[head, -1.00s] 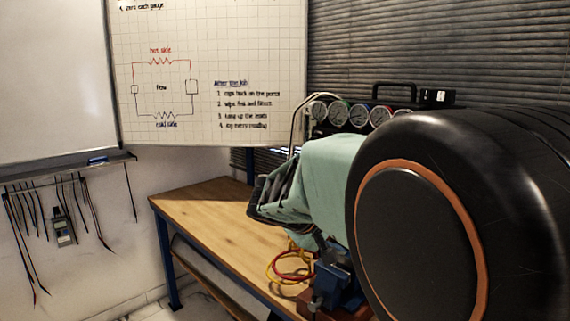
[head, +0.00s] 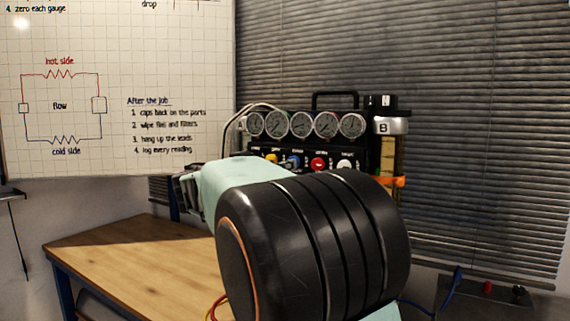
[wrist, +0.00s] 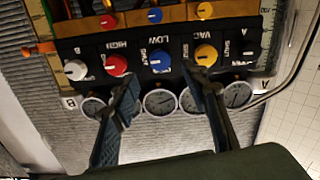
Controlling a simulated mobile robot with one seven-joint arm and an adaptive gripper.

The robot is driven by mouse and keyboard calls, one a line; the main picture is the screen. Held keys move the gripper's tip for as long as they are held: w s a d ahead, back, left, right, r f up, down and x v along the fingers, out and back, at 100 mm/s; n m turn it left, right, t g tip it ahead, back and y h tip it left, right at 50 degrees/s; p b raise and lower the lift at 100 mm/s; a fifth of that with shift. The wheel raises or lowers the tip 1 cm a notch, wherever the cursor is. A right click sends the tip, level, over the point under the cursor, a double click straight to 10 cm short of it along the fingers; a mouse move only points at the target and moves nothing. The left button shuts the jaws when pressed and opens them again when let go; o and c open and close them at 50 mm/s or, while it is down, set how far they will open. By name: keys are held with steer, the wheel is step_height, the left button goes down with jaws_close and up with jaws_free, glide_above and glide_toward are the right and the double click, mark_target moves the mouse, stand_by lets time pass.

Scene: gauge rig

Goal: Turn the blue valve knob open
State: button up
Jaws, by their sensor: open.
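The blue valve knob (head: 293,163) sits on the black front of the gauge rig, between a yellow knob (head: 271,159) and a red knob (head: 318,164). In the wrist view, which is upside down, the blue knob (wrist: 160,60) lies by the word LOW. My gripper (wrist: 160,70) is open, its two dark fingers spread on either side of the blue knob in that picture. No contact shows, and the depth left between them is unclear. In the head view my gripper (head: 187,188) is partly hidden behind my arm.
A row of round gauges (head: 300,124) sits above the knobs. A second row of small coloured knobs (wrist: 153,15) shows in the wrist view. The wooden bench (head: 130,262) is bare at left.

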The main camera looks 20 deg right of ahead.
steer(key=p+x, duration=0.1)
steer(key=x, duration=0.6)
steer(key=shift+w+d, duration=0.25)
steer(key=shift+d, duration=0.05)
steer(key=shift+c, duration=0.6)
jaws_close()
steer(key=shift+f, duration=0.1)
steer(key=shift+n+b, duration=0.4)
steer(key=shift+a+n+b, duration=0.1)
steer(key=shift+n+b, duration=1.05)
steer(key=shift+n, duration=7.35)
